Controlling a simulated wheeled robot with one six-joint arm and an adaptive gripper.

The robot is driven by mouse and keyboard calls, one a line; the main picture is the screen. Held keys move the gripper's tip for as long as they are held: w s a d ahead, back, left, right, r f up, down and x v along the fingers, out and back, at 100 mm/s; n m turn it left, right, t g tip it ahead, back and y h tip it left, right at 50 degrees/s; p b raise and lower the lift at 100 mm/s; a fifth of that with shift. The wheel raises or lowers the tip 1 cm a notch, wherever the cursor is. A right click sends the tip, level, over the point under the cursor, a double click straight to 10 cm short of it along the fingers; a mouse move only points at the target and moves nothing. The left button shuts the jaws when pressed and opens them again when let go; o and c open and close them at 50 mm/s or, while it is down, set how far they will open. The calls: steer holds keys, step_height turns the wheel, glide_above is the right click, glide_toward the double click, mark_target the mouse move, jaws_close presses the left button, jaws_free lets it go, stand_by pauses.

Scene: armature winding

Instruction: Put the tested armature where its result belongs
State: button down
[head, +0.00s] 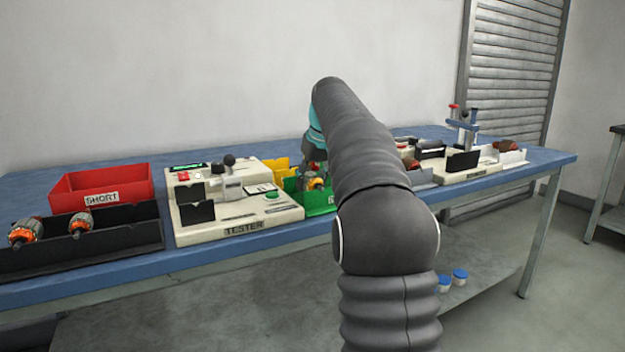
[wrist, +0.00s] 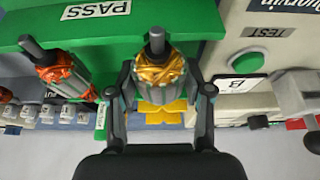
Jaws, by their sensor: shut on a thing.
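My gripper (wrist: 160,92) is shut on an armature (wrist: 160,72) with gold-orange windings and a dark shaft, seen in the wrist view. The held armature is over the green bin (wrist: 180,18) labelled PASS; whether it touches the bin floor I cannot tell. Another armature (wrist: 62,75), with redder windings, lies in the same bin to its left. In the head view the green bin (head: 318,207) is just right of the cream tester (head: 240,222), and my gripper (head: 314,152) is above it, partly hidden by my arm. The red SHORT bin (head: 100,186) is at the left.
A black tray (head: 110,243) with two armatures stands at the front left. A yellow bin (head: 276,167) is behind the green one, mostly hidden. Another cream fixture (head: 465,173) and white holders with armatures are on the right of the blue bench.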

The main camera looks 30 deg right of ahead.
stand_by(0.4)
steer(key=shift+c, duration=1.9)
jaws_free()
steer(key=shift+f, duration=0.1)
steer(key=v, duration=1.2)
